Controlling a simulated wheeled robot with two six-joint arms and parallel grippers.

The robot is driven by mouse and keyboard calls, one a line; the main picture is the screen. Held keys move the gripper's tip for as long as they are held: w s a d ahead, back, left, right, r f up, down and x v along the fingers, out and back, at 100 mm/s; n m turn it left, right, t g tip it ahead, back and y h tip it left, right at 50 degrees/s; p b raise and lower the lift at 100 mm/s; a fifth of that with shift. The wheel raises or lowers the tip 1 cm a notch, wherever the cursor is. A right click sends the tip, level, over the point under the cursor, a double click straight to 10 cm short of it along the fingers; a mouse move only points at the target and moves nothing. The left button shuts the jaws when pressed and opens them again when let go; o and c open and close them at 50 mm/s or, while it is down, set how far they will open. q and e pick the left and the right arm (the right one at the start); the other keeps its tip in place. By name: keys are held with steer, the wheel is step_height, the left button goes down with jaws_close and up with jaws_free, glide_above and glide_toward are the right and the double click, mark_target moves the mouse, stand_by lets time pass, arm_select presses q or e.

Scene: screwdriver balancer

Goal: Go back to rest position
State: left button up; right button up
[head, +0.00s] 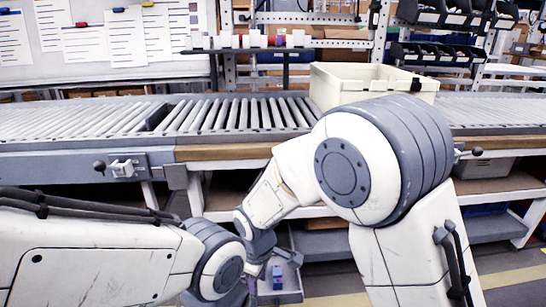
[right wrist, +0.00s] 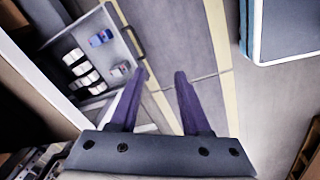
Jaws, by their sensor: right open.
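My right gripper (right wrist: 160,76) shows in the right wrist view with its two purple fingers apart and nothing between them. It points down over the floor. In the head view my right arm reaches down in front of the shelving, and its gripper is mostly hidden behind my own arm links. My left arm comes in from the left at the bottom of the head view, but its gripper is not visible.
A roller conveyor (head: 60,120) crosses the head view, with a cream bin (head: 372,80) on it. A grey tray (right wrist: 120,47) holding white rolls and small blue items (right wrist: 101,38) lies beside my right gripper. Yellow-lined floor (right wrist: 216,45) is clear.

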steer(key=s+d+r+m+g, duration=0.1)
steer(key=s+d+r+m, duration=0.25)
steer(key=s+r, duration=0.45)
steer(key=s+d+r+m, duration=0.3)
steer(key=s+d, duration=0.2)
steer(key=s, duration=0.8)
arm_select(q)
step_height(320, 180, up, 33)
steer(key=p, duration=3.3)
steer(key=shift+r, duration=0.2)
arm_select(e)
step_height(320, 180, up, 33)
steer(key=shift+w+f+y, duration=0.2)
steer(key=shift+w+y, duration=0.15)
steer(key=shift+y, duration=0.05)
steer(key=shift+a+n, duration=0.1)
steer(key=shift+n, duration=0.15)
steer(key=shift+a, duration=0.1)
